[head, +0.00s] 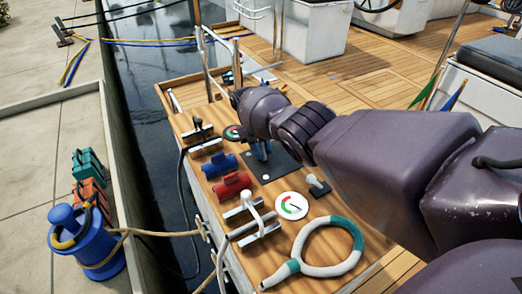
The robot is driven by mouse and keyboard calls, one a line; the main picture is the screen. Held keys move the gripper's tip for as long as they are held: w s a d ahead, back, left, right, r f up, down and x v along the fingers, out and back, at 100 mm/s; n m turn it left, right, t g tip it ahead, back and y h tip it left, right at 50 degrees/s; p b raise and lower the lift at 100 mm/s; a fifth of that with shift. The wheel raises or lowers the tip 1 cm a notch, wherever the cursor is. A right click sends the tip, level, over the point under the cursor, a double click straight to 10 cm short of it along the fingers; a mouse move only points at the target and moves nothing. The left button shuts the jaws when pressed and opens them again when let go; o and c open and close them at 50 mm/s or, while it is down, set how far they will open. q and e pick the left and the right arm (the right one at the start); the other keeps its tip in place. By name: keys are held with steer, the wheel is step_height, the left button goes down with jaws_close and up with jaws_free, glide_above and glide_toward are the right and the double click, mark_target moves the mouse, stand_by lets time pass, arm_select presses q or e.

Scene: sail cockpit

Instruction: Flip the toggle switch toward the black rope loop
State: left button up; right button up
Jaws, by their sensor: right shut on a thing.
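A dark square plate (284,164), which looks like the base of the toggle switch, lies on the wooden deck ledge. My right gripper (260,153) comes in from the right and reaches down over the plate's far left part. Its fingers are shut at the switch lever, which they and the wrist mostly hide, so its tilt cannot be told. A black rope (181,178) curves down over the ledge's left edge from a dark cleat, left of the plate. My left gripper is not in view.
Red (232,186) and blue (219,165) cylinders lie left of the plate. A white cleat (250,219), a round gauge (292,205), a small white-knobbed lever (317,185) and a green-white hose loop (328,269) are nearer. Water (150,95) lies left of the ledge.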

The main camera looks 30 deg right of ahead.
steer(key=shift+f, duration=0.1)
steer(key=o, duration=0.9)
steer(key=shift+w, duration=0.1)
steer(key=b+v, duration=0.2)
steer(key=v, duration=0.8)
steer(key=shift+r+b, duration=0.35)
steer(key=shift+w, duration=0.1)
